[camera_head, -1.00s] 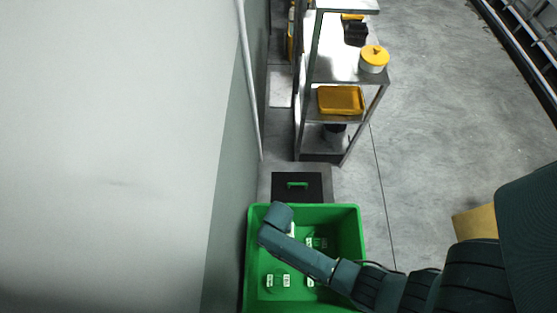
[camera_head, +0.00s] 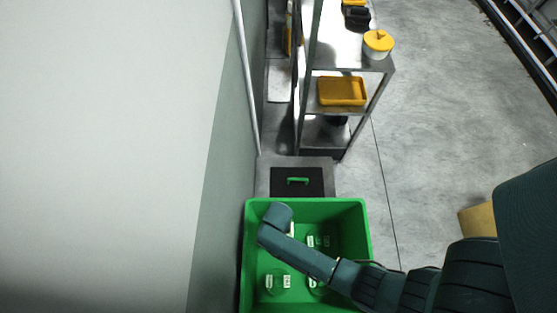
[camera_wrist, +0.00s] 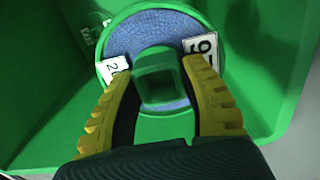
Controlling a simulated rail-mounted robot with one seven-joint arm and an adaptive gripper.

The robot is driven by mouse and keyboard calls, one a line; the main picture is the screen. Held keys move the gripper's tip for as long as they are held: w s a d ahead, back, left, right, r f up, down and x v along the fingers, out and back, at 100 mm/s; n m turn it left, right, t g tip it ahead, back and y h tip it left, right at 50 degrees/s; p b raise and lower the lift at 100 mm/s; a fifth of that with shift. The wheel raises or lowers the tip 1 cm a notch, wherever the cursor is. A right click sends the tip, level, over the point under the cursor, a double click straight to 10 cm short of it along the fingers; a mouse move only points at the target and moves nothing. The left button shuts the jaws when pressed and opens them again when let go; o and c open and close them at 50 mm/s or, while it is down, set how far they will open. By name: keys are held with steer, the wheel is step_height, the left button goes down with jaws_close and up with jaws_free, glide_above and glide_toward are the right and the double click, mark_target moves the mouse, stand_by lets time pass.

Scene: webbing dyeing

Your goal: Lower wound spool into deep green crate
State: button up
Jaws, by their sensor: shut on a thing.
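The wound spool (camera_wrist: 150,32), a green round spool with blue webbing and white labels, is in the wrist view. My gripper (camera_wrist: 158,72) is shut on its green central hub, one yellow finger on each side. Green crate walls (camera_wrist: 270,50) surround the spool in that view. In the head view my arm reaches over the deep green crate (camera_head: 360,235), and my gripper and the held spool are hidden there. Whether the spool touches the crate floor cannot be told.
Inside the crate stand green spools with white labels (camera_head: 276,283), partly covered by my arm. The wall (camera_head: 222,200) runs close along the crate's left. A dark panel with a green handle (camera_head: 297,181) and a metal shelf (camera_head: 337,60) are behind.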

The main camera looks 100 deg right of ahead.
steer(key=shift+f+b, duration=16)
steer(key=shift+b, duration=0.75)
steer(key=shift+f+b, duration=1.25)
steer(key=shift+f, duration=0.85)
steer(key=o, duration=1.2)
steer(key=shift+o, duration=0.2)
step_height(320, 180, up, 12)
